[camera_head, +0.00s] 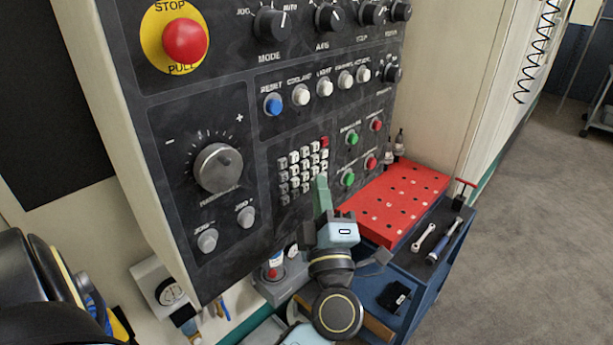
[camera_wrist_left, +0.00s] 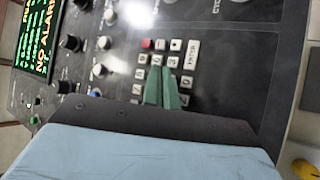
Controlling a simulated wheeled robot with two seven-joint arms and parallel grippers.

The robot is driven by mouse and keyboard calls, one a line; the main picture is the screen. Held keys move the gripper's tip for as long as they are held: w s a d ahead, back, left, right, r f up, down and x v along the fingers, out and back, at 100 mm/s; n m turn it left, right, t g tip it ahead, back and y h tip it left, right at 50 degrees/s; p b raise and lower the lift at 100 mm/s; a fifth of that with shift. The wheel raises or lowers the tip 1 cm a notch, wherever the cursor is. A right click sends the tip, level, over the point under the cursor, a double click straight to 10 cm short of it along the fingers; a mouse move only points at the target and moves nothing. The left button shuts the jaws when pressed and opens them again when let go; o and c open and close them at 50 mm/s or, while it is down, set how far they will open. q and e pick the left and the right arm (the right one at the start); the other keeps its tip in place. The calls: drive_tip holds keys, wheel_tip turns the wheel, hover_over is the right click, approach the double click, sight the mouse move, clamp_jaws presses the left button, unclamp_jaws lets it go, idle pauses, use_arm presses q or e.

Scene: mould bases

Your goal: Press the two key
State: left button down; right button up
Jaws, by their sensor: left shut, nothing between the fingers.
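The keypad (camera_head: 302,172) is a block of small white keys with a red key at its upper right corner, on the dark control panel. It also shows in the left wrist view (camera_wrist_left: 176,45), rotated, with a long ENTER key (camera_wrist_left: 192,53). My left gripper (camera_head: 321,184) is shut and empty, its green fingertips at the keypad's lower right side in the head view. In the wrist view the fingertips (camera_wrist_left: 164,74) lie over the keys and hide some. I cannot tell which key is the two, nor whether the tips touch one. My right gripper is not in view.
Knobs, a red stop button (camera_head: 185,41) and coloured buttons surround the keypad. A red perforated board (camera_head: 400,195) lies on the blue cart right of my left arm, with wrenches (camera_head: 424,236) beside it. A screen (camera_wrist_left: 37,35) shows in the wrist view.

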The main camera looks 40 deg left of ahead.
use_arm(q)
drive_tip(key=shift+a, duration=0.1)
idle(0.4)
drive_tip(key=shift+a+p, duration=0.25)
drive_tip(key=shift+p, duration=0.15)
drive_tip(key=shift+a, duration=0.1)
drive_tip(key=shift+a, duration=0.35)
idle(0.4)
drive_tip(key=shift+d, duration=0.1)
idle(0.3)
drive_tip(key=shift+d+p, duration=0.3)
drive_tip(key=shift+d, duration=0.4)
drive_tip(key=shift+s+d, duration=0.2)
drive_tip(key=shift+d, duration=2.3)
